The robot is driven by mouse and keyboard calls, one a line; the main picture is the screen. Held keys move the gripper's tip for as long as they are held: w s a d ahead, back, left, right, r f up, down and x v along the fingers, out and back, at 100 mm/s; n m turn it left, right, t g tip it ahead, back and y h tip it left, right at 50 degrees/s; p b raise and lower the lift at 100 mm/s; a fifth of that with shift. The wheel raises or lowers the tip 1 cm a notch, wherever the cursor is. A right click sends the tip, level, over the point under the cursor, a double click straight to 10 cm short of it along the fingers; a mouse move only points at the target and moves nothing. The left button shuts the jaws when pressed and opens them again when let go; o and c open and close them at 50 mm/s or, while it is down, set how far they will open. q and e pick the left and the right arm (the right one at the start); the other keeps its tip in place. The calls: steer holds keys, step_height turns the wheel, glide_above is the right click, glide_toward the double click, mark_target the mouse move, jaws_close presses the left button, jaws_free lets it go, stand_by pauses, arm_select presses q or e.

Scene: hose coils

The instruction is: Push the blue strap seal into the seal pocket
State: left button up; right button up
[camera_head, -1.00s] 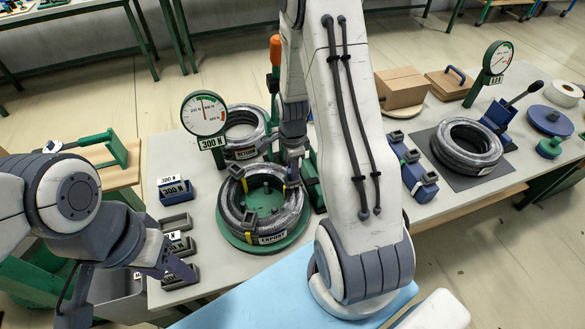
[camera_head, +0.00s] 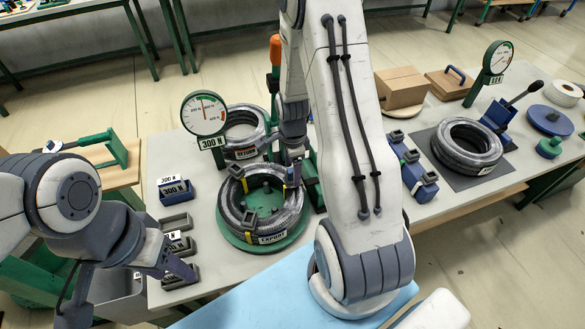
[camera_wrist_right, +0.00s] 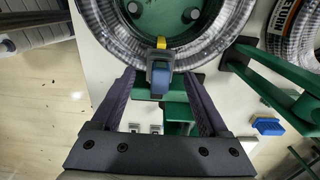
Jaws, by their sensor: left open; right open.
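The blue strap seal (camera_wrist_right: 159,88) shows in the right wrist view at the near edge of the hose coil. A grey housing (camera_wrist_right: 160,55), seemingly the seal pocket, adjoins it on a yellow strap (camera_wrist_right: 161,42). I cannot tell how deep the seal sits in it. My right gripper (camera_wrist_right: 159,80) is open, its fingers apart on either side of the seal with gaps. In the head view, my right gripper (camera_head: 293,170) is at the right edge of the EXPORT coil (camera_head: 262,237), partly hidden by my arm. My left gripper (camera_head: 125,285) is open and empty at lower left.
The coil lies on a green round base (camera_head: 230,238). A RETURN coil (camera_head: 240,118) and a dial gauge (camera_head: 204,114) stand behind. Grey trays (camera_head: 176,222) and a 300 N box (camera_head: 177,190) are left. A green frame (camera_wrist_right: 275,85) is close to my right gripper.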

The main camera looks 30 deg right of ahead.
steer(key=shift+r, duration=0.25)
steer(key=shift+r+p, duration=1.8)
steer(key=shift+r, duration=0.1)
steer(key=shift+r, duration=0.15)
steer(key=shift+r, duration=0.25)
step_height(320, 180, up, 10)
steer(key=b, duration=0.2)
stand_by(0.8)
